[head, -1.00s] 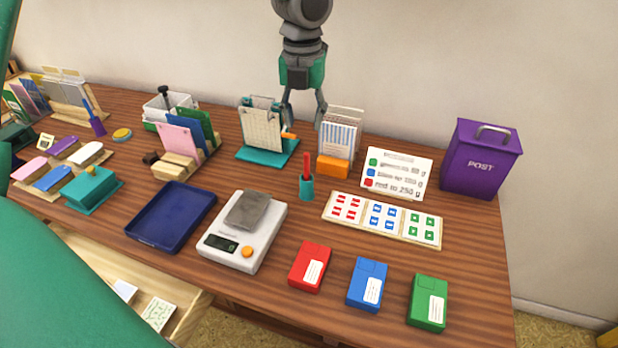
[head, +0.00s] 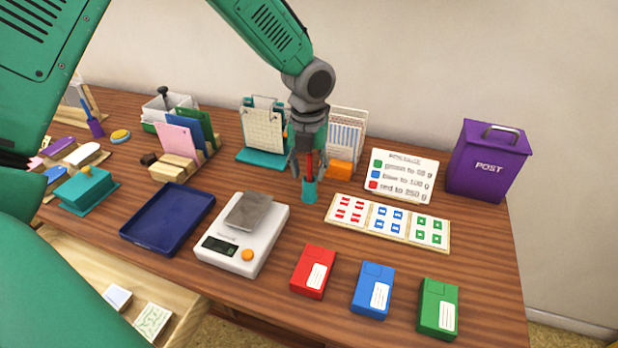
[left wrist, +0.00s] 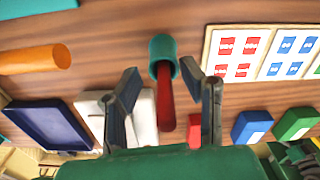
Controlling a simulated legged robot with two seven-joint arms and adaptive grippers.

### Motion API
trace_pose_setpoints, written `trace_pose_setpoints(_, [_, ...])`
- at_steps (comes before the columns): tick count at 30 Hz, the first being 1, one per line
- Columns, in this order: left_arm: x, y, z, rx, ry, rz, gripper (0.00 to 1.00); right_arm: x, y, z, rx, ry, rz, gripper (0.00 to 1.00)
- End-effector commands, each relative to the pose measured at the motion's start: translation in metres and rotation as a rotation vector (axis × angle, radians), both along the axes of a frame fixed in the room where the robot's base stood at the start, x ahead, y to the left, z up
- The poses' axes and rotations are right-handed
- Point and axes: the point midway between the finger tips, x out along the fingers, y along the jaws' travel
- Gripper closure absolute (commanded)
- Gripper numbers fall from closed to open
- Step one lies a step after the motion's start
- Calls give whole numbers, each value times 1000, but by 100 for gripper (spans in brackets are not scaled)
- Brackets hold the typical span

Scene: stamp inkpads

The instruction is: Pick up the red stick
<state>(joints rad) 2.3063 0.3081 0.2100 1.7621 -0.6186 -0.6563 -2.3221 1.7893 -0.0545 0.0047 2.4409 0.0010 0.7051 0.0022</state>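The red stick (head: 309,165) stands upright in a small teal cup (head: 310,190) on the wooden table, left of the stamp sheet. My left gripper (head: 308,174) is above the cup, its fingers down on either side of the stick. In the left wrist view the red stick (left wrist: 166,100) lies between the two spread fingers (left wrist: 168,92), with a gap on each side, and its lower end is in the teal cup (left wrist: 162,50). The left gripper is open and empty. My right gripper is not in view.
A teal calendar stand (head: 262,157) is behind on the left. The scale (head: 228,255) and red box (head: 313,272) are in front. Bare table surrounds the cup.

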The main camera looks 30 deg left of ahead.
Motion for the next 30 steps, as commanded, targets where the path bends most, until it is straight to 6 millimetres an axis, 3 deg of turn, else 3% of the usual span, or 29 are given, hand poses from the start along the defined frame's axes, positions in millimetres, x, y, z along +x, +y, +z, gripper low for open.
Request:
trace_pose_setpoints(7, [0, -2, -2, 2, -4, -1, 64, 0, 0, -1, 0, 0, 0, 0])
trace_pose_setpoints(10, [0, -2, -2, 1, -3, -1, 100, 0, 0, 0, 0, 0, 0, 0])
trace_pose_setpoints(22, [1, 0, 1, -1, -4, 0, 100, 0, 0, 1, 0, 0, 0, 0])
trace_pose_setpoints(30, [1, 0, 50, -1, -6, 0, 100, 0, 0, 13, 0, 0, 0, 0])
